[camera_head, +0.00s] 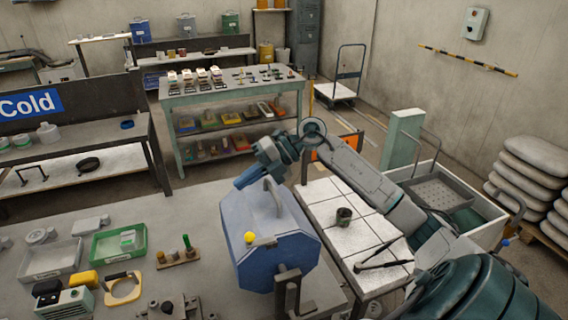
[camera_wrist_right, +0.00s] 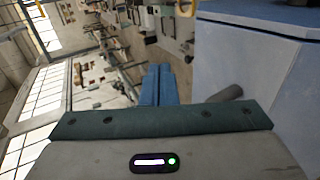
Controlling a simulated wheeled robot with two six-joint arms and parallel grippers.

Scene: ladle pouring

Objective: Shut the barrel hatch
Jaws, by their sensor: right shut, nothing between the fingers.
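The blue eight-sided barrel (camera_head: 285,255) stands on the grey workbench, on a dark stand at its near end. A grey bar handle (camera_head: 274,197) and a yellow knob (camera_head: 250,238) show on it. I cannot tell which panel is the hatch or how far it is open. My right gripper (camera_head: 244,181) reaches in from the right and is above the barrel's far edge. Its blue fingers are together and empty, and they also show in the right wrist view (camera_wrist_right: 158,72). A blue panel (camera_wrist_right: 250,65) fills the right of that view, apart from the fingers. My left gripper is out of view.
Left on the bench are a grey tray (camera_head: 50,259), a green tray (camera_head: 100,250) and a yellow clamp-like piece (camera_head: 122,291). A white-tiled table with a dark cup (camera_head: 344,217) stands right of the barrel. A shelf unit (camera_head: 229,87) stands behind.

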